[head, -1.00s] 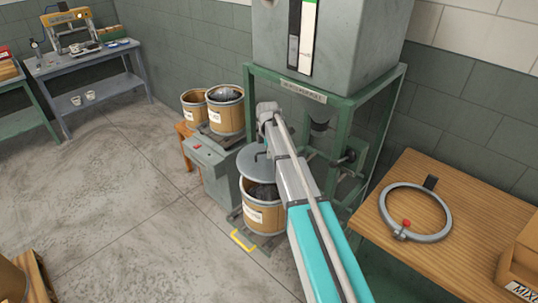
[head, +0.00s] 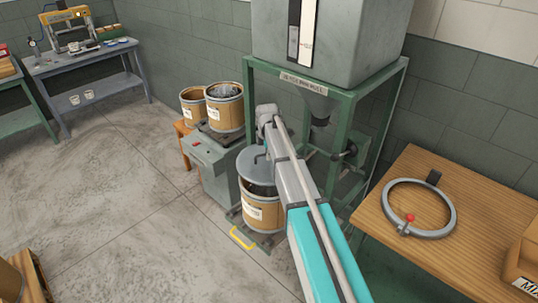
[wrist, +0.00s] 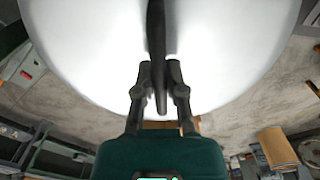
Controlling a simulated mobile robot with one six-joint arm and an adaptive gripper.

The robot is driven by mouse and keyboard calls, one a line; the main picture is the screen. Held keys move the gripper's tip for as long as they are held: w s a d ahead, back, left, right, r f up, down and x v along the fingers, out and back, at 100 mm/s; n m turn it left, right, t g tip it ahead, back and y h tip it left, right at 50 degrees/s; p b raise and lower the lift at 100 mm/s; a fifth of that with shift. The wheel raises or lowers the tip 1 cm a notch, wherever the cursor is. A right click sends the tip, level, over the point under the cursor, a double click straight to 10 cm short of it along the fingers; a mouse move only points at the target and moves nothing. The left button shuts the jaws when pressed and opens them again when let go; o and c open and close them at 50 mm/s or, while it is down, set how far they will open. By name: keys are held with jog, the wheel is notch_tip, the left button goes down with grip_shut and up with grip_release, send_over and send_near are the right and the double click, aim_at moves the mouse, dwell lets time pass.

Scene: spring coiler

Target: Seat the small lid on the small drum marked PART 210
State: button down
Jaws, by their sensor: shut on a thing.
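My gripper (wrist: 159,88) is shut on the dark bar handle of a round grey lid. In the wrist view the lid (wrist: 90,45) fills the top, its face bright white from glare. In the head view the lid (head: 256,167) is over the mouth of the front drum (head: 261,212), a tan drum with a white label. A dark gap shows between lid and rim at the right, so the lid does not look flush. My arm hides the right part of both. The label is too small to read.
Two more tan drums stand behind: one (head: 225,112) on a grey-green cabinet (head: 215,165), one (head: 194,108) beside it. A green-framed hopper machine (head: 330,85) stands behind my arm. A wooden table (head: 440,255) with a clamp ring (head: 453,218) is at right.

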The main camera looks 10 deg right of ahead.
aim_at(268, 165)
jog(key=shift+f+b, duration=2.6)
jog(key=shift+f, duration=0.3)
jog(key=shift+f, duration=0.1)
jog(key=c, duration=0.6)
grip_release()
jog(key=shift+c, duration=0.2)
jog(key=o, duration=0.6)
jog(key=shift+s, duration=0.1)
jog(key=shift+c, duration=0.2)
jog(key=shift+r+p, duration=5.9)
jog(key=shift+r, duration=0.15)
